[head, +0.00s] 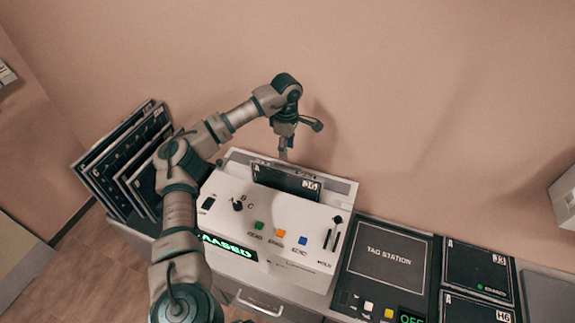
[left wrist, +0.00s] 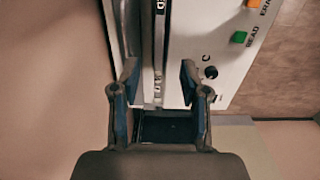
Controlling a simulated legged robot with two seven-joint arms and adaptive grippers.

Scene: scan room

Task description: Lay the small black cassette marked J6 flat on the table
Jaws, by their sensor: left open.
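The small black cassette, whose label reads like J6 (head: 285,180), stands upright in the slot at the back of a white reader machine (head: 225,205). Its upper part shows above the slot and its lower part is hidden. My left gripper (head: 284,156) is above the cassette's top edge, pointing down. In the left wrist view, the gripper (left wrist: 158,82) is open, and the cassette's narrow edge (left wrist: 159,45) runs between the two fingers. I see no clear contact. My right gripper is not in view.
Several large black cassettes (head: 95,180) lean in a rack at left. Right of the machine are a dark tag station panel (head: 388,255), a black cassette (head: 475,265) with a green mark and one marked H6 (head: 465,310). The wall is close behind the machine.

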